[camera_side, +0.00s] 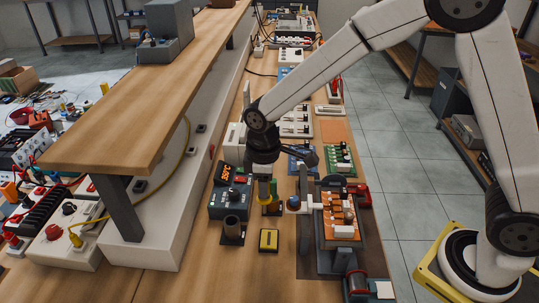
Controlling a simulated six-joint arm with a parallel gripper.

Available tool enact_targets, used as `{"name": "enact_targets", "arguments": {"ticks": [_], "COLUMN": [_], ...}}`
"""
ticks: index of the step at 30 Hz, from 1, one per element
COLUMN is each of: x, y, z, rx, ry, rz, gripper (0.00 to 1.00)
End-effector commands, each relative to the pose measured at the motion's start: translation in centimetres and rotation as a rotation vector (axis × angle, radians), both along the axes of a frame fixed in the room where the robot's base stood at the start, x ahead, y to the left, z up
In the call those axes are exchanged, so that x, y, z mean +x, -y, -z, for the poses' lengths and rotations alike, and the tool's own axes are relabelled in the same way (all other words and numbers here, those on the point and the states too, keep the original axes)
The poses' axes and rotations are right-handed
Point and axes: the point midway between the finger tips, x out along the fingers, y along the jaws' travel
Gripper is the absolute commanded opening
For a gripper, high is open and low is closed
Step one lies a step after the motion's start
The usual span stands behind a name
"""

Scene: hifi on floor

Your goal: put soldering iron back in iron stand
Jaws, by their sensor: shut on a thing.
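My gripper (264,172) points down over the bench, shut on the soldering iron (264,189), whose yellow part shows below the fingers. The iron hangs roughly upright; its lower end is hard to make out against the things behind it. The iron stand (232,228), a dark brown tube on a flat black base, stands on the bench to the lower left of the iron. The iron appears to be outside the tube. The fingers themselves are small and dark in this view.
A blue soldering station (222,205) with a lit red display stands just behind the stand. A yellow sponge in a dark tray (268,240) lies to its right. A circuit board in a holder (340,217) is further right. Bare bench lies in front.

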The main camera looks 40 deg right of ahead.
Motion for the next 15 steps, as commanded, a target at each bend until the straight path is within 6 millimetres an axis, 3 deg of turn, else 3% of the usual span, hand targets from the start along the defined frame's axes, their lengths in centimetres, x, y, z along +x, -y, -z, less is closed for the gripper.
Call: {"name": "enact_targets", "arguments": {"ticks": [15], "x": [5.0], "y": [-5.3], "z": [0.5], "rx": [0.002], "ry": [0.002], "rz": [-0.002], "gripper": [0.00]}}
